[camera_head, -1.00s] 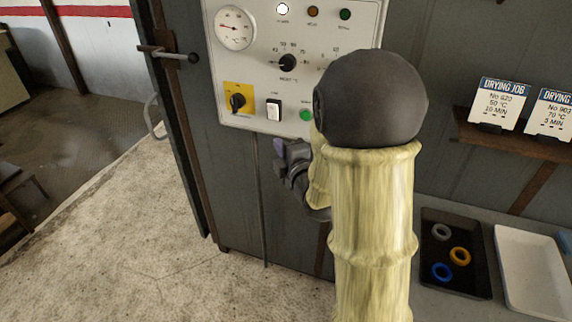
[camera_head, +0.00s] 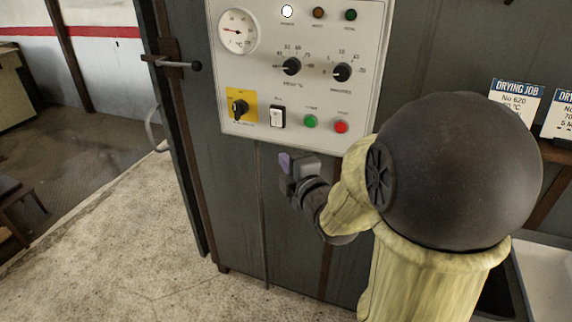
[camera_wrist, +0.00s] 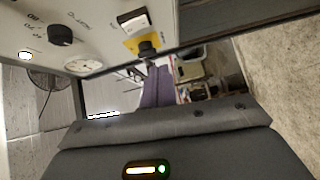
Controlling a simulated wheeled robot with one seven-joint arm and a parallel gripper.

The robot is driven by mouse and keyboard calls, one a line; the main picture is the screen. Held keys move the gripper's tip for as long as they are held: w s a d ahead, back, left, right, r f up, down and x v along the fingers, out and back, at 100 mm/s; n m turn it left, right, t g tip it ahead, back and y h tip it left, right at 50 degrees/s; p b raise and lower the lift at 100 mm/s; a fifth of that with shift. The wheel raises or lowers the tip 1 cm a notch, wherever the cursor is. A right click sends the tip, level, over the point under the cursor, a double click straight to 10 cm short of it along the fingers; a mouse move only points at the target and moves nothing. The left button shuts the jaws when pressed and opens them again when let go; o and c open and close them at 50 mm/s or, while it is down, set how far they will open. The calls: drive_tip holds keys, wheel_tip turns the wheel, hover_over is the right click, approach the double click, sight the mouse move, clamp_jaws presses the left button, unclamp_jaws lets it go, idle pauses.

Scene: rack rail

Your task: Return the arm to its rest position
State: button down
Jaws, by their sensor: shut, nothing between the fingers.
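My gripper (camera_head: 285,162) is in front of the grey cabinet, just below the white control panel (camera_head: 252,132) in the head view. Its purple fingers are together with nothing between them, and they also show in the wrist view (camera_wrist: 157,88). My arm is bent, with its large dark joint at the right of the head view. In the wrist view the panel (camera_wrist: 100,28) lies beyond the fingers at the upper left, with the yellow-backed switch (camera_wrist: 147,46) near the fingertips. The gripper appears apart from the panel.
The panel carries black knobs (camera_head: 291,66), a gauge (camera_head: 238,31), a green button (camera_head: 310,121) and a red button (camera_head: 341,127). A lever handle (camera_head: 182,65) sticks out at the cabinet's left edge. Drying job cards (camera_head: 516,97) stand at the right. Open floor (camera_head: 120,240) lies left.

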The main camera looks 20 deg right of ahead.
drive_tip(key=s+f+m+g+h+p, duration=0.1)
drive_tip(key=s+f+m+g+p, duration=0.2)
drive_tip(key=s+f+m+g, duration=0.2)
drive_tip(key=s+a+f+m+g+h+p, duration=0.1)
drive_tip(key=s+f+m+g+p, duration=0.2)
drive_tip(key=s+m+g, duration=0.6)
wheel_tip(320, 180, down, 3)
drive_tip(key=s+m, duration=0.2)
drive_tip(key=m, duration=0.3)
drive_tip(key=shift+s+r+g+p, duration=0.15)
drive_tip(key=shift+s+g+p, duration=0.15)
drive_tip(key=shift+s+p, duration=0.1)
drive_tip(key=shift+a, duration=0.1)
